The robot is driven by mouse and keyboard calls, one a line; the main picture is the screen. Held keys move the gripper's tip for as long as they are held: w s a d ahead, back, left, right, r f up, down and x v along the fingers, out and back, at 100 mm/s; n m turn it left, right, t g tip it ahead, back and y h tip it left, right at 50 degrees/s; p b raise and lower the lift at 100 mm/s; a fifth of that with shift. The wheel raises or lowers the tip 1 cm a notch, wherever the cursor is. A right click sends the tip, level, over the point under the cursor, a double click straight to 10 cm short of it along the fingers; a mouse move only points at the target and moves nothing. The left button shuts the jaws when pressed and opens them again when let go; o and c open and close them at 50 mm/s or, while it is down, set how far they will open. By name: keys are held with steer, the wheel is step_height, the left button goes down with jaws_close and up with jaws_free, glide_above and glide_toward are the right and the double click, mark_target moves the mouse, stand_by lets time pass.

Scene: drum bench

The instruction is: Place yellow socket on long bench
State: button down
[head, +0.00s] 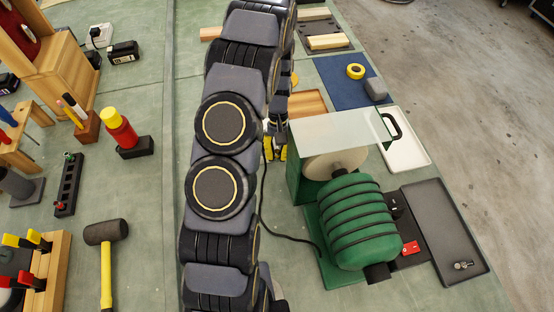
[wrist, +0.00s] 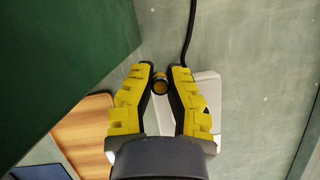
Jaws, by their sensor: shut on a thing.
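My gripper (wrist: 162,72) has yellow fingers and is shut on a small dark socket with a yellow band (wrist: 160,84), held between the fingertips. In the head view my gripper (head: 275,148) shows only partly beside my arm, just left of the green motor machine, and the socket cannot be made out there. The green bench top (head: 150,200) spreads below. The wrist view shows bare bench (wrist: 250,50) ahead of the fingertips. Whether the socket touches the surface is unclear.
The green machine (head: 360,225) stands close to my gripper, and its black cable (wrist: 190,30) runs past the fingertips. A pale plate (wrist: 208,88) and a wooden board (wrist: 85,130) lie nearby. A mallet (head: 106,255) and a red-yellow bottle (head: 118,130) are left of my arm.

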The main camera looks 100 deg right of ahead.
mark_target(277, 160)
steer(key=shift+f, duration=1.8)
steer(key=c, duration=1.4)
jaws_free()
steer(key=shift+f, duration=0.15)
steer(key=shift+c, duration=0.2)
